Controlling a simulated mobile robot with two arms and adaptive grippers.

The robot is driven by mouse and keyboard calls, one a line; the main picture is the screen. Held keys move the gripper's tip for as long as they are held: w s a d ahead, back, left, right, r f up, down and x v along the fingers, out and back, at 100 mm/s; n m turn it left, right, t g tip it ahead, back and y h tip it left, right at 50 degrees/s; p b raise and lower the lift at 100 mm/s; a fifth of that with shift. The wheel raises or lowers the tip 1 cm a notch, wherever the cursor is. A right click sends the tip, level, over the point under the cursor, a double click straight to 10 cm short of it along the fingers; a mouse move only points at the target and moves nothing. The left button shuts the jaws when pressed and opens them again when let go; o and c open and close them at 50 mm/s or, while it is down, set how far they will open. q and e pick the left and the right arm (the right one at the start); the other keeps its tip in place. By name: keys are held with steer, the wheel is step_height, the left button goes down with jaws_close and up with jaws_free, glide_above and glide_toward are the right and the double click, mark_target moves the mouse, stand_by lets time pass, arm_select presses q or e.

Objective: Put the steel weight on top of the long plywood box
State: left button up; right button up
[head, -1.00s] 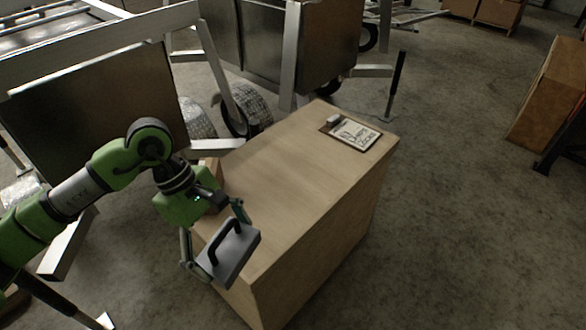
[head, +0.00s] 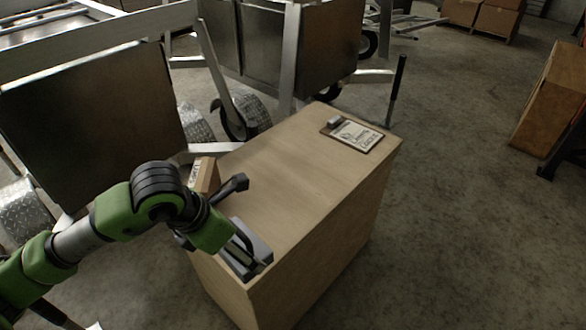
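The long plywood box (head: 310,185) stands in the middle of the head view, its top facing up. The steel weight (head: 258,246), a grey block with a dark handle, lies on the box top by its near-left corner. Part of it is hidden by my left gripper (head: 215,222). The gripper is low over the box's left edge, beside the weight. One dark finger (head: 236,185) is spread out and stands clear of the weight; the other finger is mostly hidden. My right gripper is not in view.
A clipboard (head: 357,135) and a small grey object (head: 334,122) lie at the far end of the box top. The middle of the top is bare. A small brown box (head: 206,175) is at the left edge. Aluminium trailers (head: 95,105) stand behind; another wooden box (head: 552,95) is at right.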

arm_select(q)
steer(key=shift+w+r+n, duration=0.1)
steer(key=shift+w+n, duration=0.25)
steer(key=shift+n, duration=0.05)
steer(key=w+f+p, duration=0.1)
steer(key=w+f, duration=0.1)
steer(key=w, duration=0.2)
steer(key=w+a+f, duration=0.1)
steer(key=w+f, duration=0.2)
steer(key=w, duration=0.1)
steer(key=w+a+f+p, duration=0.1)
steer(key=w+f, duration=0.2)
steer(key=w, duration=0.1)
steer(key=shift+w+a+f+p, duration=0.15)
steer(key=shift+a+p, duration=0.1)
steer(key=shift+p, duration=0.1)
steer(key=shift+w+a+f, duration=0.1)
steer(key=shift+w+f, duration=0.45)
steer(key=shift+f, duration=0.15)
step_height(320, 180, down, 3)
steer(key=shift+w+f, duration=0.1)
steer(key=o, duration=1.9)
steer(key=shift+s+a+f, duration=0.1)
steer(key=shift+s+f, duration=0.1)
steer(key=shift+f, duration=0.05)
steer(key=shift+s+r, duration=0.1)
steer(key=v, duration=1.2)
steer(key=shift+b, duration=0.35)
